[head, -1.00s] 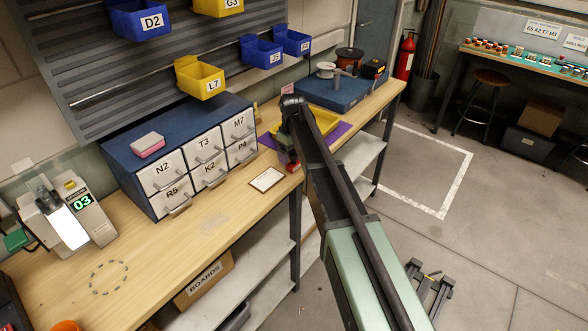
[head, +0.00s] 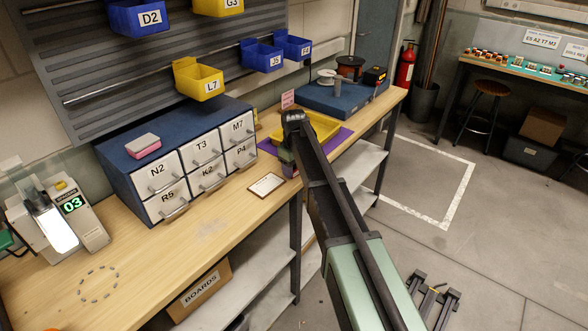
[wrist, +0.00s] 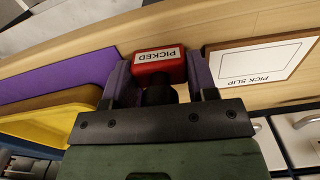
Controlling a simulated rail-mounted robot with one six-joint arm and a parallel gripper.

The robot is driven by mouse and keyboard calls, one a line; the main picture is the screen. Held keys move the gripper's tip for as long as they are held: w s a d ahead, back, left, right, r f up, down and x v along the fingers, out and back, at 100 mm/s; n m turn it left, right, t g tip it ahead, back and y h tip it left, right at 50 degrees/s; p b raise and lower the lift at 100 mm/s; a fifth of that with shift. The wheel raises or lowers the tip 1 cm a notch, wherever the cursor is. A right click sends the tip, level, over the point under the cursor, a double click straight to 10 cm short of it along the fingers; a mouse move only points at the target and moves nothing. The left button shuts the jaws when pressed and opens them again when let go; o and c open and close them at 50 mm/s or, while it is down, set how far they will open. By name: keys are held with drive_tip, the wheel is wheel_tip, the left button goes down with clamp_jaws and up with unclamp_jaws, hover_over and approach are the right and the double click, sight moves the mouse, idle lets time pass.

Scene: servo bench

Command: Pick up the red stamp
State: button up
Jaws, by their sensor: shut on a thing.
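The red stamp (wrist: 158,63) shows in the wrist view, with a white "PICKED" label on its red block and a dark handle nearer the camera. My gripper (wrist: 160,82) is shut on it, one finger on each side. In the head view my gripper (head: 288,168) is over the bench's front part, to the right of the pick slip (head: 267,184). The stamp is not clearly visible there, hidden by my arm and gripper. I cannot tell whether the stamp touches the bench.
A yellow tray (head: 322,127) on a purple mat (head: 335,143) lies just behind and right of my gripper. A drawer cabinet (head: 180,140) stands to the left, and a blue box (head: 335,100) at the back right. Bare bench top (head: 190,230) lies front left.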

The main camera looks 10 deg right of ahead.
wheel_tip(320, 180, up, 20)
drive_tip(key=p, duration=2)
